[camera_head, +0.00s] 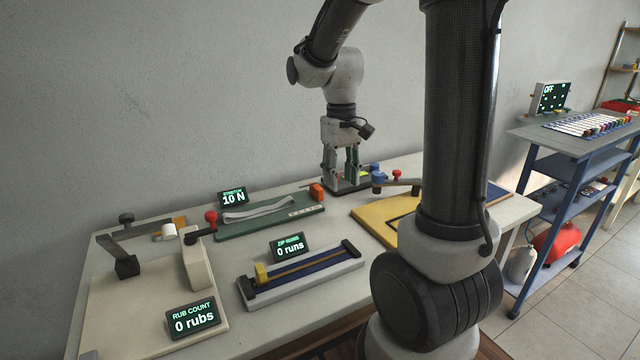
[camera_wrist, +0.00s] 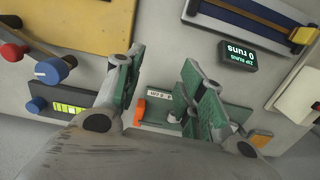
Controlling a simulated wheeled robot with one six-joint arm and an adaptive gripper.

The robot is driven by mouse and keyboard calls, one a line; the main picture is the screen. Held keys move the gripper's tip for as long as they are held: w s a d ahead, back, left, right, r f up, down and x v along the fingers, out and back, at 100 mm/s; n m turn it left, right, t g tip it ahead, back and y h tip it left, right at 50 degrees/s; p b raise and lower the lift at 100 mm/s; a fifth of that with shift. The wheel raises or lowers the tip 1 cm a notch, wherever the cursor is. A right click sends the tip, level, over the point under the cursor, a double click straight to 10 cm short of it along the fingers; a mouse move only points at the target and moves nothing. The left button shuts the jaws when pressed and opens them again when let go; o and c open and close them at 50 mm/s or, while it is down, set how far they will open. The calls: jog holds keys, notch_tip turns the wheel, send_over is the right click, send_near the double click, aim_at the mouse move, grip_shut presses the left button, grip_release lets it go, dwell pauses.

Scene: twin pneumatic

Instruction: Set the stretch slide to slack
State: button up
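The stretch slide is a green board (camera_head: 270,222) with a pale stretched band (camera_head: 258,211) and an orange-red block (camera_head: 317,191) at its right end. Its small display (camera_head: 232,197) reads 10 N. My gripper (camera_head: 343,182) is open and points down just right of the orange block in the head view. In the wrist view my fingers (camera_wrist: 163,58) are spread, with nothing held between them. The orange block (camera_wrist: 139,111) shows low between the fingers, and part of the green board (camera_wrist: 236,113) shows behind the right finger. Whether a finger touches the block cannot be told.
A blue knob (camera_head: 378,176) and a red knob (camera_head: 397,174) stand right of my gripper. A yellow board (camera_head: 372,212) lies in front of them. The zip slide (camera_head: 300,272) and a rub rig (camera_head: 195,262) are nearer the front. A shelf cart (camera_head: 560,165) stands at right.

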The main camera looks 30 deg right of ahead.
send_over(316, 186)
jog(key=s, duration=0.3)
notch_tip(316, 186, down, 4)
jog(key=shift+r, duration=0.25)
jog(key=w, duration=0.1)
jog(key=w+r, duration=0.1)
jog(key=w, duration=0.1)
jog(key=shift+d+r+t, duration=0.1)
jog(key=shift+r+t, duration=0.2)
jog(key=shift+t, duration=0.1)
notch_tip(316, 186, down, 6)
jog(key=shift+f, duration=0.8)
grip_shut()
